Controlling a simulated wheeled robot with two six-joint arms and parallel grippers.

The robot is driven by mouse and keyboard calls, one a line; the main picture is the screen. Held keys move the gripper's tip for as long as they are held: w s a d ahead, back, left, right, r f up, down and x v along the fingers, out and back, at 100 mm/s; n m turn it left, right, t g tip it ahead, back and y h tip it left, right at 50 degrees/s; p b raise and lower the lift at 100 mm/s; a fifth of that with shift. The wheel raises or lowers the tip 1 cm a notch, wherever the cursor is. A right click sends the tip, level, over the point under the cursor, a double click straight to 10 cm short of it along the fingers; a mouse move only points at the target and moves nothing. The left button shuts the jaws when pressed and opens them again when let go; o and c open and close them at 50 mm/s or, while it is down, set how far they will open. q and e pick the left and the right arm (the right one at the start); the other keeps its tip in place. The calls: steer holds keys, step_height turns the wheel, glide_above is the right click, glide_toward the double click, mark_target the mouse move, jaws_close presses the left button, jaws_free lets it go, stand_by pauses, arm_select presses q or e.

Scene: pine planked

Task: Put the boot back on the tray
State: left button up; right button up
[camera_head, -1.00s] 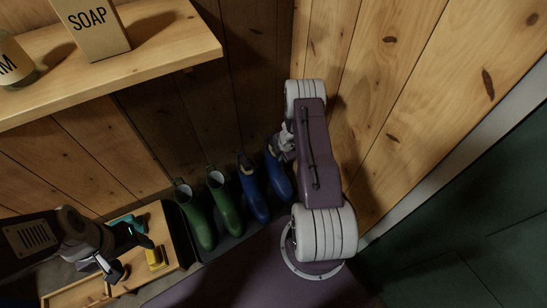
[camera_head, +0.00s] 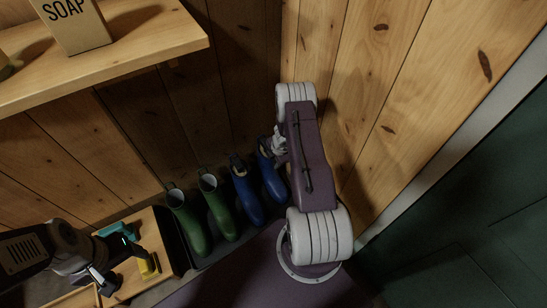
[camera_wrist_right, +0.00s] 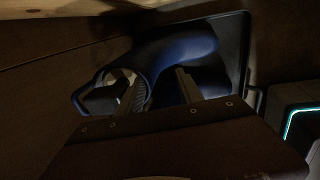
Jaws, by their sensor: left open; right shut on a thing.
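Two blue boots and two green boots stand in a row by the back wall. My right gripper (camera_head: 274,146) is shut on the top of the rightmost blue boot (camera_head: 272,180); the arm partly covers it. In the right wrist view, the fingers (camera_wrist_right: 158,88) are at the shaft of a dark blue boot (camera_wrist_right: 180,46). The other blue boot (camera_head: 247,199) is just left of it, and the green boots (camera_head: 220,207) (camera_head: 188,225) stand further left. The dark tray (camera_head: 178,258) lies under the row; whether the held boot touches it is hidden. My left gripper (camera_head: 118,272) is open and empty.
A wooden box (camera_head: 160,225) with a teal thing (camera_head: 118,231) and a yellow thing (camera_head: 149,265) is left of the tray, near my left gripper. A shelf (camera_head: 150,40) with a soap box (camera_head: 75,22) overhangs at upper left. A plank wall (camera_head: 400,100) rises close to my right arm.

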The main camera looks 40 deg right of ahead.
steer(key=shift+s+a+f, duration=0.1)
steer(key=shift+s+f, duration=0.1)
steer(key=p+v, duration=0.3)
steer(key=v, duration=0.6)
steer(key=shift+r, duration=0.2)
steer(key=shift+w, duration=0.15)
